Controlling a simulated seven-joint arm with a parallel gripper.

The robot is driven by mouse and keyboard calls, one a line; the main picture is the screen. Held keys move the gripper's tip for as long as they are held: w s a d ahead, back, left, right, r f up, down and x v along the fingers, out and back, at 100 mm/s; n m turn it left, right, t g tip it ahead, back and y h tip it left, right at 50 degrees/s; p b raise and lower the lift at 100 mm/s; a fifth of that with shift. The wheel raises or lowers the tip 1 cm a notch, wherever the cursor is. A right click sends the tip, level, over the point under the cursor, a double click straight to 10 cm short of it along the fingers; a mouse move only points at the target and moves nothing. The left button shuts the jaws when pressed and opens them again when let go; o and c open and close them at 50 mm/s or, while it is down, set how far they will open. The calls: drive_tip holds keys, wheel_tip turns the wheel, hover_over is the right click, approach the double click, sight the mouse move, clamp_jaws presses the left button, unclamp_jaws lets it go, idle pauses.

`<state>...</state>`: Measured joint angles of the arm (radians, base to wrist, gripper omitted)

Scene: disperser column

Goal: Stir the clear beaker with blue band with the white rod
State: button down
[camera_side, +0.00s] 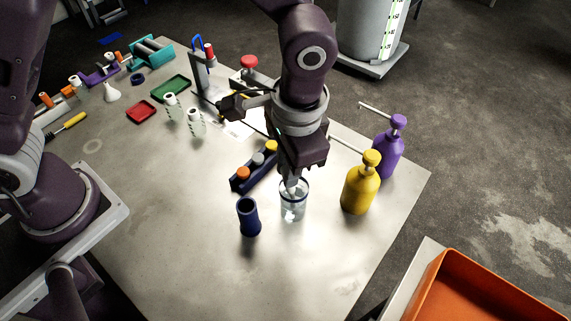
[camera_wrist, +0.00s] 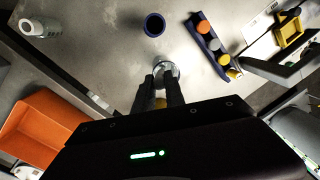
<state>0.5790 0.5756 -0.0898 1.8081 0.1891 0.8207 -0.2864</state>
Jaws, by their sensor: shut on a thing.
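The clear beaker (camera_side: 292,210) with a dark blue band near its rim stands upright on the table; its round top also shows in the wrist view (camera_wrist: 172,68), just beyond my fingertips. My gripper (camera_side: 292,172) points down directly over the beaker and is shut on the white rod (camera_side: 291,184). Only a short pale piece of the rod shows below the fingers, reaching down at the beaker's mouth. How deep its tip sits is hard to tell. In the wrist view my two fingers (camera_wrist: 158,88) largely hide the rod.
A dark blue cylinder (camera_side: 248,216) stands close left of the beaker. A blue rack (camera_side: 253,171) with orange, grey and yellow caps lies behind left. Yellow (camera_side: 360,184) and purple (camera_side: 388,148) pump bottles stand right. The table's front is clear. An orange tray (camera_side: 490,290) lies lower right.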

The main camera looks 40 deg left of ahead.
drive_tip(key=shift+w+r, duration=0.1)
drive_tip(key=shift+r, duration=0.3)
wheel_tip(320, 180, up, 10)
drive_tip(key=s, duration=0.2)
drive_tip(key=shift+f, duration=0.2)
idle(0.3)
idle(0.7)
wheel_tip(320, 180, up, 5)
idle(0.4)
